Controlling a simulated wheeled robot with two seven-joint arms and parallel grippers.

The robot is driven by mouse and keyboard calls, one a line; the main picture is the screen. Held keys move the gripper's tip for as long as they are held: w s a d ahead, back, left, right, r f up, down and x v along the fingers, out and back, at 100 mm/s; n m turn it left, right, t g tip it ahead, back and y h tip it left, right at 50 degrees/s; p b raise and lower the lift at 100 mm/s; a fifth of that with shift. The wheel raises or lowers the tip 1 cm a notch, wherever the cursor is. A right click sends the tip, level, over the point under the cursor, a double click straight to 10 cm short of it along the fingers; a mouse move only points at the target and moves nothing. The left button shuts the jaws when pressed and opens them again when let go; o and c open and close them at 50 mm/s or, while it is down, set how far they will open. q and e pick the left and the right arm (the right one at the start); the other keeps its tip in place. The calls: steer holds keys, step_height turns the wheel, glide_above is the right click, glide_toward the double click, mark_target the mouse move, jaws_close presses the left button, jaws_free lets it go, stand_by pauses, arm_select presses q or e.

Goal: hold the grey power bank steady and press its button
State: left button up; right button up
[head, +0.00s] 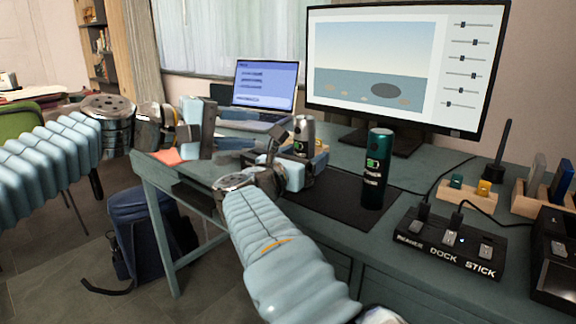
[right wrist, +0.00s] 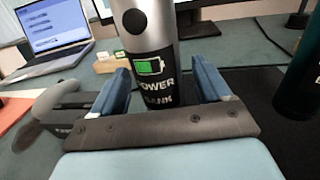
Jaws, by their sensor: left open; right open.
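The grey power bank (head: 304,131) stands upright on the desk, and it fills the top middle of the right wrist view (right wrist: 185,55). Its dark label shows a green battery sign and "POWER BANK". A dark round button (right wrist: 135,21) is above the label. My right gripper (right wrist: 165,85) is open, with one blue finger on each side of the power bank; I cannot tell whether either touches it. In the head view my right gripper (head: 298,162) partly hides the power bank's lower part. My left gripper (head: 200,128) is open and empty, left of the power bank, near the desk's left edge.
A teal cylinder (head: 376,170) with a similar label stands to the right on the dark mat (head: 335,205). A black dock (head: 450,243) is at the front right. A monitor (head: 400,65) and laptop (head: 265,88) stand behind. Orange paper (head: 170,157) lies at the left edge.

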steer(key=shift+x, duration=1.3)
steer(key=c, duration=1.3)
arm_select(q)
jaws_close()
arm_select(e)
steer(key=shift+c, duration=0.2)
